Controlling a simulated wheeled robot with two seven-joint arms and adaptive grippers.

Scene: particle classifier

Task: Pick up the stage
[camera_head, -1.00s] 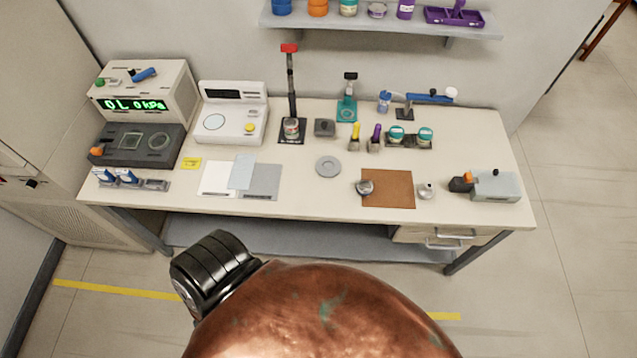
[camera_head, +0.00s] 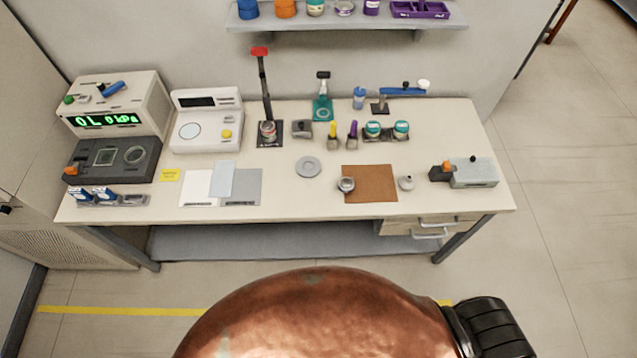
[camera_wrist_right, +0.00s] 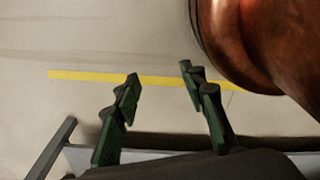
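Several small devices stand on a pale workbench (camera_head: 300,210) in the head view, and I cannot tell for sure which is the stage. A black base with a tall red-topped post (camera_head: 264,85) stands at the back and bears a small can (camera_head: 267,130). A flat grey ring-like disc (camera_head: 308,167) lies in the middle. A small metal round piece (camera_head: 346,185) sits on the left edge of a brown mat (camera_head: 372,190). My right gripper (camera_wrist_right: 160,74) is open and empty in the right wrist view, over the floor. My left gripper is out of view.
A pressure box (camera_head: 115,120) and a white scale (camera_head: 206,125) stand at the back left. A grey block device (camera_head: 473,173) is at the right end. A shelf (camera_head: 345,28) hangs above. The bench's front strip is mostly clear.

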